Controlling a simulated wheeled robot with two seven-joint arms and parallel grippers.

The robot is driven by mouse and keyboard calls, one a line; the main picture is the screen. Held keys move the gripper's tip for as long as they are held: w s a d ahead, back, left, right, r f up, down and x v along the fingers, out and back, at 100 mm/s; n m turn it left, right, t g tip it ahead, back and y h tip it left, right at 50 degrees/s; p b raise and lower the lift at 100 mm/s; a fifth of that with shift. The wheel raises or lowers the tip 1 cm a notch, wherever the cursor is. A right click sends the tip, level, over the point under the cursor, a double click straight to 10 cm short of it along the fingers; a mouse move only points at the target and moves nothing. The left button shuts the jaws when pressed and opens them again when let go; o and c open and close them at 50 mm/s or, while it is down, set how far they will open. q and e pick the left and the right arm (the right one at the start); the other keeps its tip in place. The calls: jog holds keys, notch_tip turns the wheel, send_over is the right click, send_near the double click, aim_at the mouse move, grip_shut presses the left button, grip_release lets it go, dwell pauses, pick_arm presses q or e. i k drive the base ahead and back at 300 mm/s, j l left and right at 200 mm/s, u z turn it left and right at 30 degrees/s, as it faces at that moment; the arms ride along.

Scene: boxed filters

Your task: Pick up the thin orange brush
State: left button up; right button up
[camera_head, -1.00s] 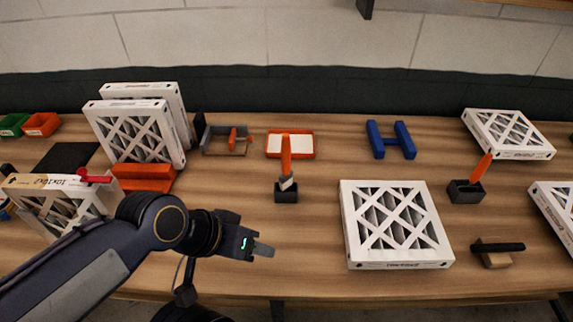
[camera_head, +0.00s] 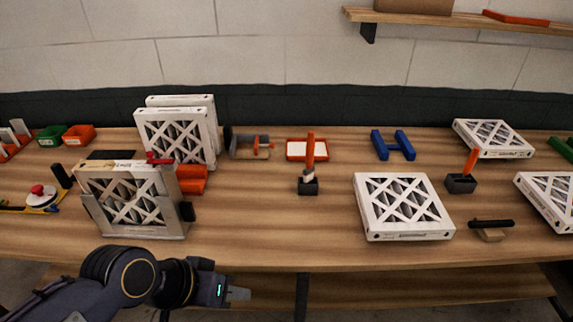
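Two orange-handled tools stand in dark holders on the table. One orange handle (camera_head: 310,147) is upright near the middle, with a pale part below it at its small dark holder (camera_head: 308,187). Another orange handle (camera_head: 471,161) leans a little to the right, in a dark block holder (camera_head: 461,184) at the right; its lower end is hidden. I cannot tell for sure which is the thin brush. My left gripper (camera_head: 240,294) is low at the front, before the table edge, apart from both tools. Its fingers overlap from this side and nothing shows between them. My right gripper is out of view.
A white-framed filter (camera_head: 403,207) lies between the two holders. Upright filters (camera_head: 175,139) and a filter in a stand (camera_head: 130,205) are at the left. A black-handled tool (camera_head: 491,226) lies at the right. The table front between the left stand and middle filter is clear.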

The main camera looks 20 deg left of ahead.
aim_at(308, 173)
jog(key=u, duration=0.45)
jog(key=l+u, duration=0.15)
jog(key=u, duration=0.3)
jog(key=l+u, duration=0.1)
jog(key=u, duration=0.3)
jog(key=l+u, duration=0.1)
jog(key=u, duration=0.35)
jog(key=l+u, duration=0.1)
jog(key=u, duration=0.35)
jog(key=k+l, duration=0.1)
jog(key=l, duration=0.25)
jog(key=l+u, duration=0.1)
jog(key=l, duration=0.25)
jog(key=k+l+u, duration=0.1)
jog(key=l, duration=0.25)
jog(key=i, duration=0.4)
